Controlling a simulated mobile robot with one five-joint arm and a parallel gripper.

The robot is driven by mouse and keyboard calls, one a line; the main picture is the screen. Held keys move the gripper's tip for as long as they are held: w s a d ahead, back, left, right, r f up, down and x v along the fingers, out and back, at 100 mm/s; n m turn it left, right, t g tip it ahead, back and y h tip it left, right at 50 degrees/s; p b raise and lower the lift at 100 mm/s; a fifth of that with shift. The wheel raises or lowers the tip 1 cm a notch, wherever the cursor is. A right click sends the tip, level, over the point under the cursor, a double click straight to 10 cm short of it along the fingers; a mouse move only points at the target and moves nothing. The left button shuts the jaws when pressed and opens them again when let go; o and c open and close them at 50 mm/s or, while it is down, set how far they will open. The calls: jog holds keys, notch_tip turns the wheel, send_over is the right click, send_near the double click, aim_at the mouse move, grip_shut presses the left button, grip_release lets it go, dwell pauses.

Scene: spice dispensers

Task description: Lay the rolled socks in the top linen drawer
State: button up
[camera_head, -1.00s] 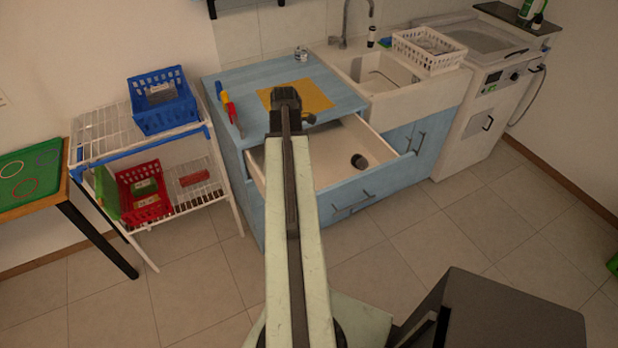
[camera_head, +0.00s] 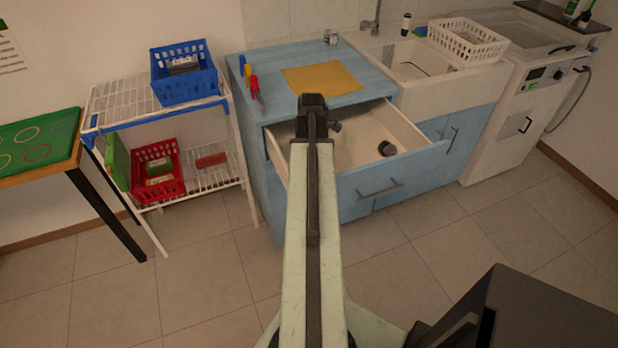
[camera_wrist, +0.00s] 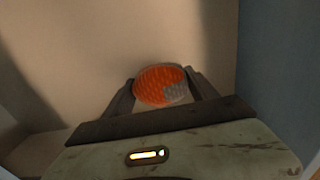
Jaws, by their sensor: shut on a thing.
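My gripper (camera_wrist: 160,80) is shut on an orange and grey rounded bundle (camera_wrist: 158,88), which looks like the rolled socks. The bundle sits between the two dark fingers. In the head view my gripper (camera_head: 335,126) shows only in part past the arm's end, over the open drawer, and the bundle is hidden there. The top drawer (camera_head: 395,173) of the blue cabinet is pulled out, with a pale interior. A dark rolled thing (camera_head: 387,148) lies on its floor, right of my gripper. The wrist view shows a pale surface behind the bundle; its height above the drawer floor is unclear.
A yellow cloth (camera_head: 322,79) and some coloured-handled tools (camera_head: 254,84) lie on the cabinet top. A white rack (camera_head: 125,98) with a blue basket (camera_head: 185,88) and a red basket (camera_head: 158,185) stands left. A sink (camera_head: 420,85) is at the right.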

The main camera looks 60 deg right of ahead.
notch_tip(320, 180, down, 2)
jog(key=shift+f+b, duration=0.15)
jog(key=shift+b, duration=0.25)
jog(key=shift+r, duration=0.25)
jog(key=shift+f, duration=0.15)
jog(key=o, duration=1.4)
jog(key=shift+c, duration=0.2)
notch_tip(320, 180, up, 12)
jog(key=p, duration=1.2)
jog(key=shift+r+p, duration=0.25)
jog(key=shift+p, duration=0.1)
jog(key=shift+f, duration=0.1)
